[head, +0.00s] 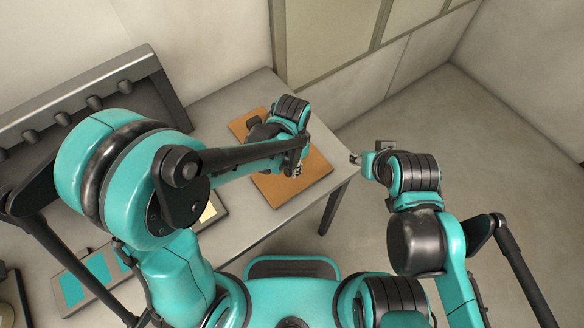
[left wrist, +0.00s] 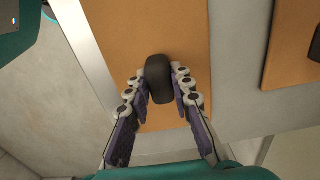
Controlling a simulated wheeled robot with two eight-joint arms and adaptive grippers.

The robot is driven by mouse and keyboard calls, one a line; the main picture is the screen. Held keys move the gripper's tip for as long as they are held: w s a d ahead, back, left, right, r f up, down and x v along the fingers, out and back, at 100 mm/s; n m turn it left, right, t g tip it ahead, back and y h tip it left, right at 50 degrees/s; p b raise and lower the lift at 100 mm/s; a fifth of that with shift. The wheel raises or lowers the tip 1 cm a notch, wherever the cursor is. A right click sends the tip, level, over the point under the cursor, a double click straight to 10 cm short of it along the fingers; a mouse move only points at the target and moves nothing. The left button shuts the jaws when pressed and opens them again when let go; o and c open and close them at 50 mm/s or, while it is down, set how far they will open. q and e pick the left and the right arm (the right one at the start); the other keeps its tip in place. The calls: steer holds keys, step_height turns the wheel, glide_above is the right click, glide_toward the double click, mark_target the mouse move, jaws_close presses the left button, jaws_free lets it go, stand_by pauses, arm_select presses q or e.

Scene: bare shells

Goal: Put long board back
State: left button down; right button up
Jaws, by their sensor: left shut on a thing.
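The long board (head: 297,188) is a flat orange-brown panel lying on the grey table, near its right end. My left arm crosses over its middle in the head view. My left gripper (head: 293,168) is above the board. In the left wrist view the gripper (left wrist: 160,92) has its fingers closed on both sides of a dark rounded knob (left wrist: 158,72), which stands on the orange board (left wrist: 135,30). My right gripper (head: 358,160) is off the table's right side, and its fingers are too small to read.
A second orange board (left wrist: 292,35) with a dark knob lies to the right in the left wrist view. A dark rack (head: 85,95) with several knobs stands along the wall. A tray with cyan pieces (head: 72,288) is at lower left. The floor (head: 480,190) at right is clear.

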arm_select(q)
steer(key=shift+f, duration=0.3)
steer(key=c, duration=1.3)
jaws_free()
steer(key=shift+c, duration=0.2)
steer(key=shift+r, duration=0.5)
step_height(320, 180, up, 11)
steer(key=p, duration=0.4)
steer(key=s+a+r+n+t, duration=0.2)
steer(key=a+n, duration=0.3)
steer(key=a, duration=0.4)
steer(key=s+a+r+n+t, duration=0.3)
steer(key=a+r+n+t, duration=0.1)
steer(key=a, duration=0.4)
steer(key=shift+a+r+n+t, duration=0.25)
steer(key=shift+a+n+t, duration=0.25)
steer(key=shift+n, duration=0.4)
